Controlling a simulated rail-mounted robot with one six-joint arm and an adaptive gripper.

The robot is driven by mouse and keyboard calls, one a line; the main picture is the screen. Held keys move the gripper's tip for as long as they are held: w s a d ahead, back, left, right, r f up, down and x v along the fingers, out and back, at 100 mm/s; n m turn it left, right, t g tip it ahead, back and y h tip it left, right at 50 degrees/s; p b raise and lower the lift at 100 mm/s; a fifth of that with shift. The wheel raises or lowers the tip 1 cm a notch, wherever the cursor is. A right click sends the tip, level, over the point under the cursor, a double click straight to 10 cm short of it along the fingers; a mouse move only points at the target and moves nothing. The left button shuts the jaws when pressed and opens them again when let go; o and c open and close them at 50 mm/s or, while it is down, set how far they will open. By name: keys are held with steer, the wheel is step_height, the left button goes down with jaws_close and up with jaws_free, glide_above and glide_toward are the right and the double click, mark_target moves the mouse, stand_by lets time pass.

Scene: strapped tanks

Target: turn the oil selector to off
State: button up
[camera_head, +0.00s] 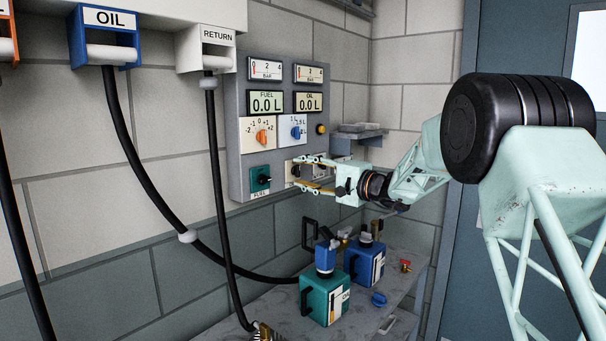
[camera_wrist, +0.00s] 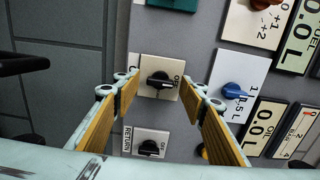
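The oil selector, a black knob (camera_wrist: 159,80) on a pale square plate, shows in the wrist view. Its handle lies roughly crosswise in the picture; which end points to a mark is hard to tell. The letters "OFF" are at the plate's right edge, and the plate's name is partly covered by a finger. In the head view the selector (camera_head: 295,171) is partly hidden behind my fingers. My gripper (camera_head: 303,172) is at the lower panel. In the wrist view my gripper (camera_wrist: 160,90) is open, one finger on each side of the knob, with gaps showing.
A similar RETURN knob (camera_wrist: 149,148) is below the oil selector in the wrist view. Green (camera_head: 325,298) and blue (camera_head: 363,262) canisters stand on the bench below.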

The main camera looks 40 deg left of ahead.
steer(key=d, duration=1.2)
stand_by(0.3)
steer(key=shift+d, duration=0.1)
stand_by(0.5)
steer(key=s+d+r+n+h, duration=0.1)
steer(key=s+d+h, duration=0.1)
steer(key=s+d, duration=0.6)
steer(key=s+d+r+h, duration=0.1)
steer(key=s+d+h, duration=0.3)
steer(key=d, duration=0.8)
steer(key=s+d+r+n+h, duration=0.1)
steer(key=s+d, duration=0.6)
steer(key=d, duration=0.3)
steer(key=s+d+f+t+h, duration=0.1)
steer(key=s+d+f+h, duration=0.2)
steer(key=s+d, duration=0.7)
steer(key=s+d+f+m+t+h, duration=0.1)
steer(key=s+d+f+h, duration=0.3)
steer(key=s+d, duration=0.6)
steer(key=s+d+f+m+t+h, duration=0.1)
steer(key=s+d, duration=1)
steer(key=d, duration=1.4)
step_height(320, 180, down, 3)
steer(key=t+h, duration=0.1)
steer(key=h, duration=0.2)
steer(key=shift+d+r+p, duration=0.2)
steer(key=shift+d+p, duration=0.05)
steer(key=shift+p, duration=0.1)
